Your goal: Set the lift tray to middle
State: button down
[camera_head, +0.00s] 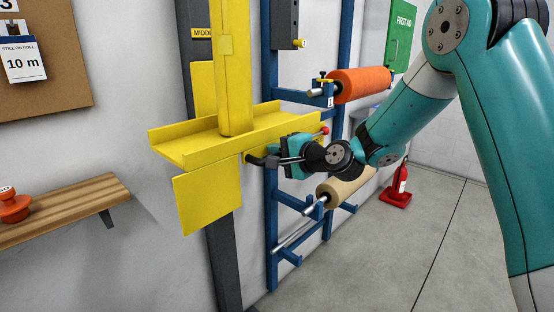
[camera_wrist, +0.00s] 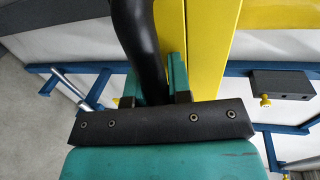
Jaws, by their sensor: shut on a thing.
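The yellow lift tray (camera_head: 185,146) is on a dark upright post (camera_head: 224,262), with a yellow plate (camera_head: 208,197) below its front. A yellow upright piece (camera_head: 232,80) rises from the tray. A black handle (camera_head: 256,160) sticks out at the tray's right underside; it also shows in the wrist view (camera_wrist: 138,42). My gripper (camera_head: 284,160) is shut on this handle, with its teal fingers on both sides of it in the wrist view (camera_wrist: 155,85). A label reading "MIDD" (camera_head: 202,33), partly hidden, is on the post well above the tray.
A blue rack (camera_head: 272,225) stands right behind the tray, holding an orange roll (camera_head: 360,83) and a tan roll (camera_head: 346,187). A grey block (camera_head: 284,24) with a yellow knob is higher up. A wooden shelf (camera_head: 70,207) is at left. The floor at right is mostly clear.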

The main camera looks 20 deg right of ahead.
aim_at(269, 127)
jog(key=shift+w+r+p, duration=0.1)
jog(key=shift+r+p, duration=1.5)
jog(key=shift+r, duration=1.6)
jog(key=c, duration=1.3)
grip_release()
jog(key=shift+c, duration=0.2)
jog(key=shift+s+d+f, duration=0.15)
jog(key=shift+s, duration=0.1)
jog(key=b+v, duration=0.4)
jog(key=v, duration=1.3)
jog(key=shift+f, duration=0.1)
